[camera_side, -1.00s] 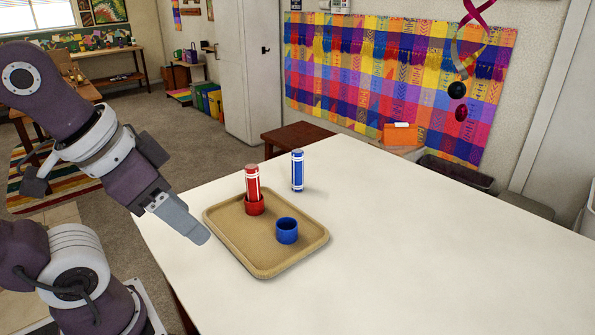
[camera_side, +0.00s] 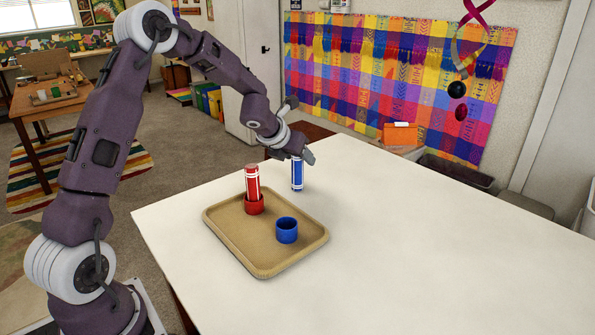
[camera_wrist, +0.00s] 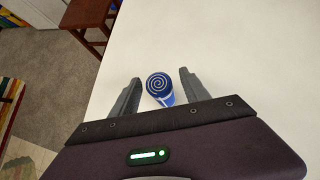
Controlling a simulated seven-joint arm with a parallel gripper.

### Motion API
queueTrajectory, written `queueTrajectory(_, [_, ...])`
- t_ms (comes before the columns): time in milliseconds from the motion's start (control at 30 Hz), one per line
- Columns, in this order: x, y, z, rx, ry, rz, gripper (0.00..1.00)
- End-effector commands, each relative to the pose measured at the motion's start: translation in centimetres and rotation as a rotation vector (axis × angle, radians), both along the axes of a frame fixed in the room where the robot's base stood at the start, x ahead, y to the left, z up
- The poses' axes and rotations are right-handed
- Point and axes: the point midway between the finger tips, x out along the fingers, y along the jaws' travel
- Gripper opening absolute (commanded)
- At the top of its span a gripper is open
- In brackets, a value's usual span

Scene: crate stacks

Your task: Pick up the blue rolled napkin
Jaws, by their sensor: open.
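The blue rolled napkin (camera_side: 297,175) stands upright on the white table, behind the tray. In the side view my gripper (camera_side: 305,156) is at its top and hides its upper end. In the wrist view the napkin's spiral end (camera_wrist: 159,84) lies between my two open fingers (camera_wrist: 158,90), with a gap on each side. Whether either finger touches it cannot be told from the side view.
A tan tray (camera_side: 231,245) holds a red rolled napkin (camera_side: 252,181) upright in a red ring (camera_side: 254,206), and an empty blue ring (camera_side: 287,231). The table (camera_side: 420,240) is clear to the right. A brown stool (camera_wrist: 88,20) stands beyond the table edge.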

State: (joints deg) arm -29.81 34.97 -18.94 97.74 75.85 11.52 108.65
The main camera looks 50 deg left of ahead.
Motion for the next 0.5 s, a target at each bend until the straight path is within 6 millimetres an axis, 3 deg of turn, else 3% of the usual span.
queueTrajectory(133, [1.6,0.5,-1.5,-0.001,0.001,0.001,0.54])
queueTrajectory(367, [1.8,0.6,-1.7,-0.001,0.000,0.001,0.54])
queueTrajectory(500, [1.7,0.6,-1.7,-0.002,-0.001,0.002,0.28])
